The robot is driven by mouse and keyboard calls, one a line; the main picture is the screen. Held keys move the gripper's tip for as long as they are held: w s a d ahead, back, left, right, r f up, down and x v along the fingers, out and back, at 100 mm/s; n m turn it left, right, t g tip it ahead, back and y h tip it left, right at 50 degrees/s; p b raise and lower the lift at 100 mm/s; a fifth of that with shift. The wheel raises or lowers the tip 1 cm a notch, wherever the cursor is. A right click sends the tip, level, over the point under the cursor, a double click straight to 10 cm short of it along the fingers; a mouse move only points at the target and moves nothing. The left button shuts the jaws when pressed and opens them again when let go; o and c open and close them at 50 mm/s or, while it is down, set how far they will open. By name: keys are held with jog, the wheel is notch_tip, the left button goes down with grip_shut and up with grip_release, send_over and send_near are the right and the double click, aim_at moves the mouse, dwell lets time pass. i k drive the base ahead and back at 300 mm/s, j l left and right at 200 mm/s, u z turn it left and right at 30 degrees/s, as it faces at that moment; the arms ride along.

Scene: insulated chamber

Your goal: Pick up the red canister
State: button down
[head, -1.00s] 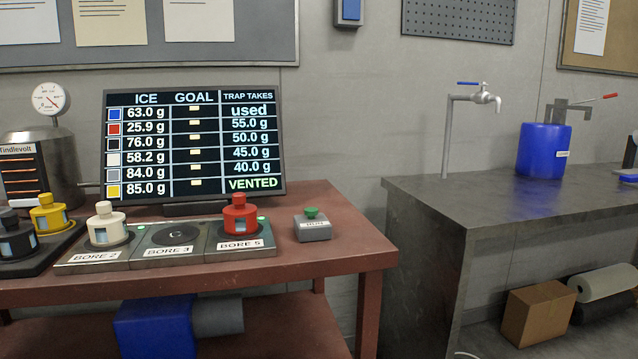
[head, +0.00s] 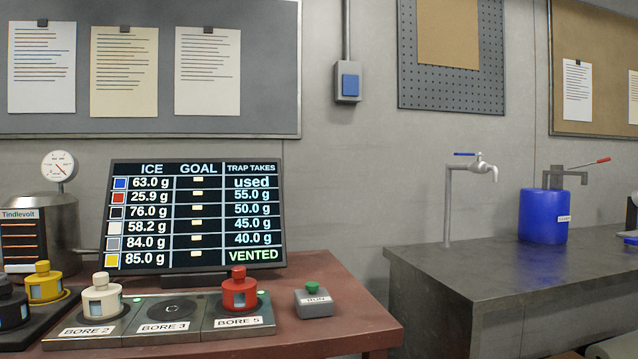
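The red canister (head: 239,291) stands upright in the bore labelled BORE 5 (head: 239,320), the right one of the row on the red-brown table. It has a red cap and a small pale window. A green light shows beside it. My gripper is not in the head view.
A white canister (head: 102,297) stands at BORE 2, and BORE 3 (head: 168,310) is empty. Yellow (head: 44,284) and black (head: 10,305) canisters stand at left. A screen (head: 196,215) is behind. A green-button box (head: 313,301) is right of the red canister. A grey counter (head: 470,270) stands further right.

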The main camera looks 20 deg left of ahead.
aim_at(239, 292)
jog(key=u, duration=1.4)
jog(key=j, duration=0.1)
